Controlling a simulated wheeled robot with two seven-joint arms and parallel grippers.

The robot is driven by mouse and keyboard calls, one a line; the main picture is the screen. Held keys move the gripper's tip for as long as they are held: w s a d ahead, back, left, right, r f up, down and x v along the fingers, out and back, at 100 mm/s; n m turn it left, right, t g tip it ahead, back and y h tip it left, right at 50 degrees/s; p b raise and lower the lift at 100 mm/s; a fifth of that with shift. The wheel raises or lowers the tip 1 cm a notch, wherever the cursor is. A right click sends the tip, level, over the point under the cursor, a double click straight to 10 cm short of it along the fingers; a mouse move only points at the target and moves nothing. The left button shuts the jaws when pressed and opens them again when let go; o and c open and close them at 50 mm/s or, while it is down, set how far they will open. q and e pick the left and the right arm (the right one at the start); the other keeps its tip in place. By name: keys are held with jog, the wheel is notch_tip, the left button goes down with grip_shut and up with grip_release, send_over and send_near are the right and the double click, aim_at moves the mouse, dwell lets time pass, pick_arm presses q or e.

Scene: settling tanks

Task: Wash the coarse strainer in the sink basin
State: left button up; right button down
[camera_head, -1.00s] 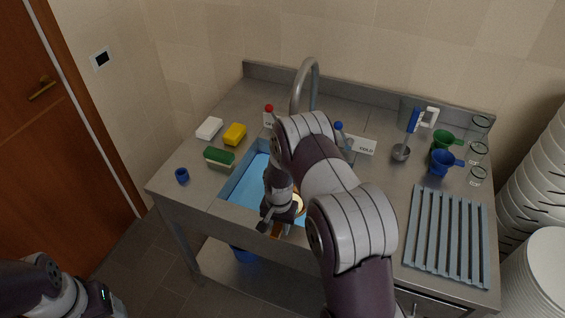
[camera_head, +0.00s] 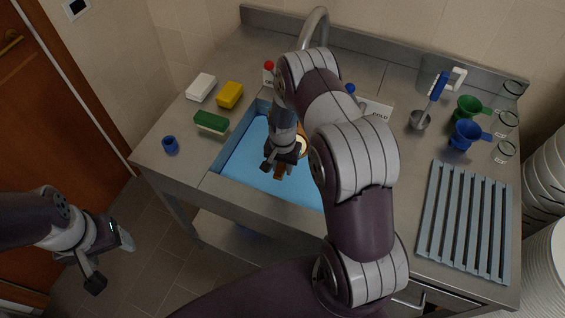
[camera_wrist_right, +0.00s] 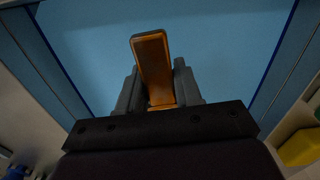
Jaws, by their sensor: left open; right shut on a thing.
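The coarse strainer has an orange handle (camera_head: 279,172) and a pale round part with an orange rim (camera_head: 303,146), half hidden behind my right arm. My right gripper (camera_head: 283,160) is shut on the handle and holds it over the blue sink basin (camera_head: 243,160). In the right wrist view the orange handle (camera_wrist_right: 153,62) stands up between the fingers, with blue basin water or floor behind; the strainer's bowl is hidden there. My left gripper (camera_head: 112,262) is open and empty, out past the counter's front left, over the floor.
A tap spout (camera_head: 314,24) rises behind the basin, with red (camera_head: 268,66) and blue (camera_head: 350,88) knobs. A slatted rack (camera_head: 465,220) lies right.

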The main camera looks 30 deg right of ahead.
notch_tip(320, 180, down, 9)
jog(key=b, duration=0.6)
jog(key=shift+s+a+r+b, duration=0.1)
jog(key=shift+r+b, duration=0.05)
jog(key=shift+b, duration=0.15)
jog(key=shift+f+b, duration=0.65)
jog(key=shift+f, duration=0.05)
jog(key=shift+f+b, duration=0.5)
jog(key=shift+f, duration=0.25)
jog(key=shift+w+a+b, duration=0.35)
jog(key=shift+w+a, duration=0.15)
jog(key=shift+w, duration=0.05)
